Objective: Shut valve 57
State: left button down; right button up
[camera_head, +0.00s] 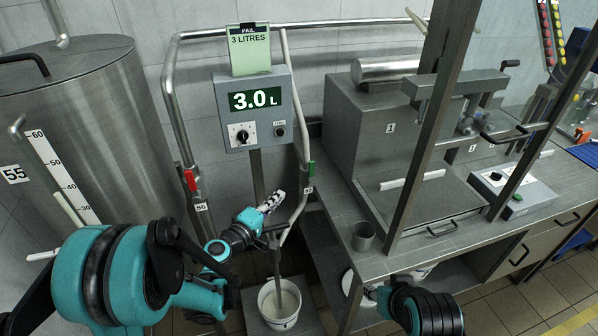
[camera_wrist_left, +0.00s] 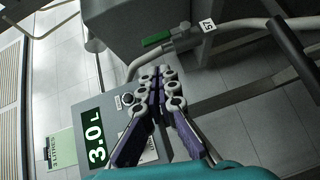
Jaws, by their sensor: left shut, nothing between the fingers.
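Valve 57 has a green handle (camera_head: 311,170) on the pipe right of the display box, above a small 57 label (camera_head: 308,189). In the left wrist view the green handle (camera_wrist_left: 156,40) lies beside the pipe, left of the 57 label (camera_wrist_left: 208,26). My left gripper (camera_head: 276,196) is shut and empty, left of and a little below the handle, apart from it. Its closed fingers (camera_wrist_left: 160,80) point toward the valve in the wrist view. My right gripper (camera_head: 370,293) is low by the bench, partly hidden; its fingers are unclear.
The display box (camera_head: 256,112) reads 3.0 L, under a card (camera_head: 249,50) saying PAIL 3 LITRES. A white pail (camera_head: 267,315) stands below the outlet. Valve 56 has a red handle (camera_head: 190,180) on the left pipe. A steel tank (camera_head: 90,120) and a bench (camera_head: 440,235) flank the space.

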pick_arm(q)
jog(key=shift+w+a+f+n+t, duration=0.3)
jog(key=shift+w+a+n, duration=0.1)
jog(key=shift+w+n, duration=0.15)
jog(key=shift+w+a+f+n+t, duration=0.3)
jog(key=shift+w+a+n, duration=0.1)
jog(key=shift+n, duration=0.15)
jog(key=b, duration=0.2)
send_near(311, 169)
jog(key=w+a, duration=0.2)
jog(key=w, duration=0.3)
jog(key=shift+w+d+f+b, duration=0.1)
jog(key=shift+w+d+b, duration=0.2)
jog(key=shift+d, duration=0.6)
jog(key=shift+w+d+f+b, duration=0.1)
jog(key=shift+w+d, duration=0.3)
jog(key=shift+d, duration=0.45)
jog(key=shift+d+r, duration=0.1)
jog(key=shift+r, duration=0.05)
jog(key=shift+d+r+m+y+p, duration=0.15)
jog(key=shift+m+y+p, duration=0.15)
jog(key=shift+p, duration=0.15)
